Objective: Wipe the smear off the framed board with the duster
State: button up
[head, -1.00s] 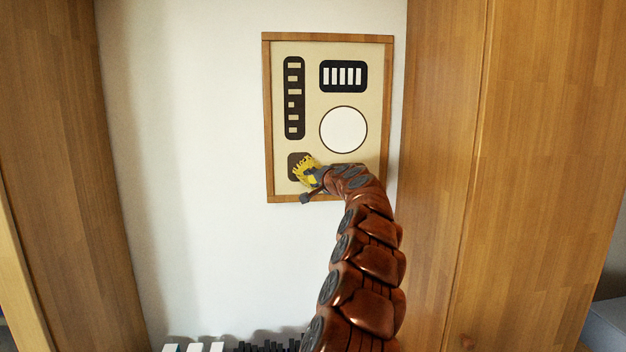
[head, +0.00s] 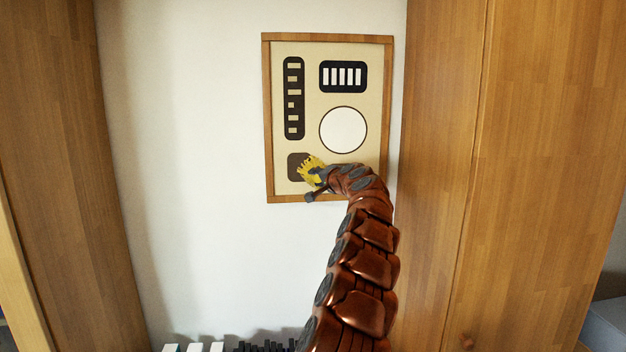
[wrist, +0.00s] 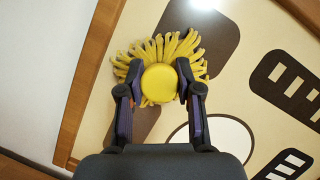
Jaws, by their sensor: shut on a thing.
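The framed board (head: 284,108) hangs on the white wall, with a wooden frame and cream face. My gripper (wrist: 158,92) is shut on the yellow duster (wrist: 160,82), with one finger on each side of its round yellow middle. In the head view the duster (head: 310,166) is at the lower left of the board, overlapping the right side of a brown rounded square (head: 296,167). Its strands look spread over the board face; I cannot be sure of contact. In the wrist view a dark brown patch (wrist: 122,122) shows beside and behind the gripper. I cannot tell a smear from printed shapes or shadow.
The board bears a slotted dark column (head: 293,84), a black barred panel (head: 342,63) and a white circle (head: 343,130). Wooden cabinets stand at the left (head: 60,150) and right (head: 520,150). White and black items (head: 215,347) lie low along the wall.

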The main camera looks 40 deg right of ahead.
jog(key=shift+s+d, duration=0.7)
jog(key=shift+d, duration=0.2)
jog(key=shift+w+a+f, duration=0.1)
jog(key=shift+w+a, duration=0.8)
jog(key=shift+a, duration=0.2)
jog(key=shift+w+a+b, duration=0.3)
jog(key=shift+w+a, duration=0.1)
jog(key=shift+a, duration=0.1)
jog(key=shift+a, duration=0.1)
jog(key=s+a+b, duration=0.2)
jog(key=s, duration=0.1)
jog(key=s+a+b, duration=0.1)
jog(key=shift+s+a, duration=0.1)
jog(key=shift+s, duration=0.3)
